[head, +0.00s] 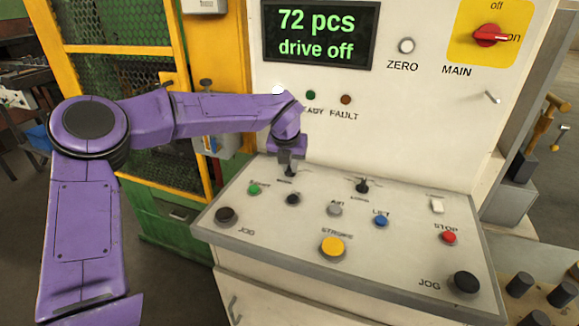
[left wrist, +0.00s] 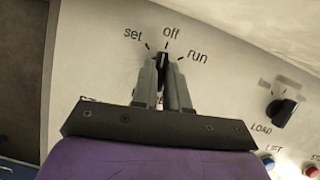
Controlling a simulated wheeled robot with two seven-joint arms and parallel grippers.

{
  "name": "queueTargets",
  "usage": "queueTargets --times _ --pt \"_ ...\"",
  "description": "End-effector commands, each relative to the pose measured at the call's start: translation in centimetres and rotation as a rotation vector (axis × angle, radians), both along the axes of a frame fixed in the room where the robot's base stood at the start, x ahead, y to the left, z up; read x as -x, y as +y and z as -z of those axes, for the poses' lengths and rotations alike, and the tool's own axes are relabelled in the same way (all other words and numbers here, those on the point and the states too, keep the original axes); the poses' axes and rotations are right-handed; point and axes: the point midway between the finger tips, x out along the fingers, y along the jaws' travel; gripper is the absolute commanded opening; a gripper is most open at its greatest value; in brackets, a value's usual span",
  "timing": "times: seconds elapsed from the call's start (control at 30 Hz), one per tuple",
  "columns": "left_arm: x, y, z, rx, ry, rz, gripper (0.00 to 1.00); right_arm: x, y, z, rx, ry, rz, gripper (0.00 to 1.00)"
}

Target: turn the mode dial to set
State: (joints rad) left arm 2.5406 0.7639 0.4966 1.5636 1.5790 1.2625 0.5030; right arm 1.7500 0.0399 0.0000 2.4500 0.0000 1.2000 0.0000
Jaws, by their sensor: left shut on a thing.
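The mode dial (left wrist: 162,62) is a small black knob on the sloped control panel (head: 300,238). In the left wrist view the marks "set", "off" and "run" fan around its far side, and its pointer stands at about "off". My left gripper (left wrist: 163,85) is shut on the dial, with one grey finger on each side. The fingers hide the knob's lower part. In the head view my left gripper (head: 289,166) reaches down to the panel's upper left, and the dial is mostly hidden there. My right gripper is not in view.
Another black knob, marked "LOAD" in the left wrist view (left wrist: 283,108), stands to the right. Several buttons, among them the yellow STROKE (head: 332,246) and red STOP (head: 449,237), cover the panel. The display (head: 320,34) reads "72 pcs, drive off".

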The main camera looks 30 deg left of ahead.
Motion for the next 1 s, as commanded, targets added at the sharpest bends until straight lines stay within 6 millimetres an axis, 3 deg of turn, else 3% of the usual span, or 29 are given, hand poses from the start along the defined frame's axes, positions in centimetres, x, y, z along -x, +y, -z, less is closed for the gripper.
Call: queueTargets --times 0.2,0.6,1.0 --pt "-0.1 -0.2 0.3 -0.002 -0.003 -0.180 0.00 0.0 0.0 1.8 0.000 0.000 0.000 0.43" --pt "-0.3 -0.4 0.0 -0.001 -0.003 -0.488 0.00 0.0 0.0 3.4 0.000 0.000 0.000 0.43" --pt "-0.4 -0.4 -0.1 0.000 -0.003 -0.634 0.00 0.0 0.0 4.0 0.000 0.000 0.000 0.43"
